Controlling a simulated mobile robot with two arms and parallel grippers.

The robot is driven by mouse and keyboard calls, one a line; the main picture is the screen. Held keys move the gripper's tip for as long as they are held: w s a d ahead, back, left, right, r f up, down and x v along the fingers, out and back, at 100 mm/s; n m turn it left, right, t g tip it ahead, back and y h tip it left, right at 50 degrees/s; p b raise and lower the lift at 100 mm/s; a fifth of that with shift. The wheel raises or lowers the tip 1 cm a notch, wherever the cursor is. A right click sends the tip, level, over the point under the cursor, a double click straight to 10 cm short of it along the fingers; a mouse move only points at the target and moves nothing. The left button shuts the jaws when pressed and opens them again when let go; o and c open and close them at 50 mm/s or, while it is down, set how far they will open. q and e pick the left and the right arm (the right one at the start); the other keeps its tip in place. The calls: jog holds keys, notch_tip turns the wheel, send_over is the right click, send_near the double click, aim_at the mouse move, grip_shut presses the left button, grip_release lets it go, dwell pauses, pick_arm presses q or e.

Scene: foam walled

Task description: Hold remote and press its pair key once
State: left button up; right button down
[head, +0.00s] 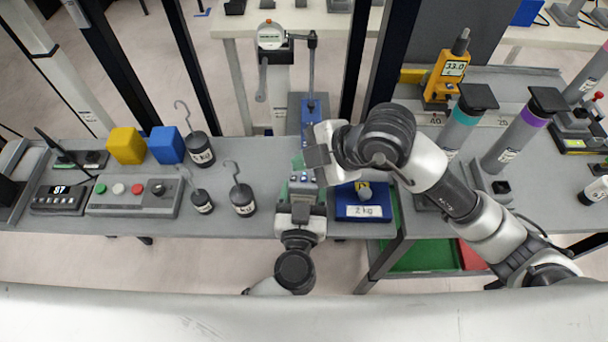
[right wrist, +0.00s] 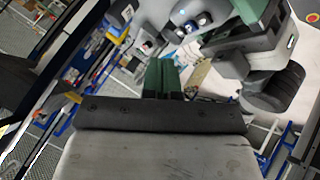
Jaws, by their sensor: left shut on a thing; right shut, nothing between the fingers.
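The pair key is too small to make out.
Hooked weights (head: 243,200), a yellow cube (head: 126,146), a blue cube (head: 166,145) and a button box (head: 134,196) stand left on the bench. A blue-based stand (head: 311,112) rises behind.

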jog(key=shift+r, duration=1.45)
pick_arm(q)
jog(key=o, duration=1.1)
jog(key=shift+c, duration=0.2)
